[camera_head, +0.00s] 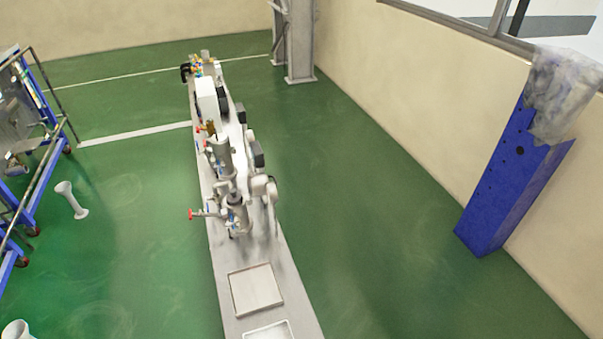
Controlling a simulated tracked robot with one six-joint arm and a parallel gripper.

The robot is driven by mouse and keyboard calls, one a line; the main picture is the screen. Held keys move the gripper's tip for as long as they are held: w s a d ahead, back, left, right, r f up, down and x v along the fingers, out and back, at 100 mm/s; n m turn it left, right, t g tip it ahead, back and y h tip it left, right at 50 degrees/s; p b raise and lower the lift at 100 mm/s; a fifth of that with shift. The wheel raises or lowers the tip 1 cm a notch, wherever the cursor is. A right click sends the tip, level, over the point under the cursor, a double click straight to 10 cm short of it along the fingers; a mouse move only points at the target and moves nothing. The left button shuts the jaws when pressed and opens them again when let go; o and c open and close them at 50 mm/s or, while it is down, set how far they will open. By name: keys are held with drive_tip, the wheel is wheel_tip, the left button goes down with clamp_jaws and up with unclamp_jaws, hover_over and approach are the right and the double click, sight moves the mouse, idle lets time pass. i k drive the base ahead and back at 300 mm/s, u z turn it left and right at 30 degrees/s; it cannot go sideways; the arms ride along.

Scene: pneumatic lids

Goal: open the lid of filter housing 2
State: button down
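Two upright metallic cylinders that look like filter housings stand in a row on a long grey bench. The nearer housing (238,215) has a red-tipped pipe fitting (196,213) on its left. The farther housing (220,157) stands just behind it. No number can be read on either, so I cannot tell which is housing 2. Their lids are too small to show clearly whether they are open or shut. Pale jointed parts with dark caps (256,155) stand close along their right side; I cannot tell what they are. I cannot make out my gripper.
The grey bench (215,265) carries a square tray (255,289) and a white tray (268,331) at its near end. A white box (207,103) stands farther back. A blue-framed rack (40,175) is at left, a blue post (510,180) at right.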

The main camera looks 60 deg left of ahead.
sight(255, 182)
drive_tip(key=u, duration=0.05)
drive_tip(key=i, duration=1.65)
drive_tip(key=u, duration=1.45)
drive_tip(key=i, duration=1.35)
drive_tip(key=u, duration=0.05)
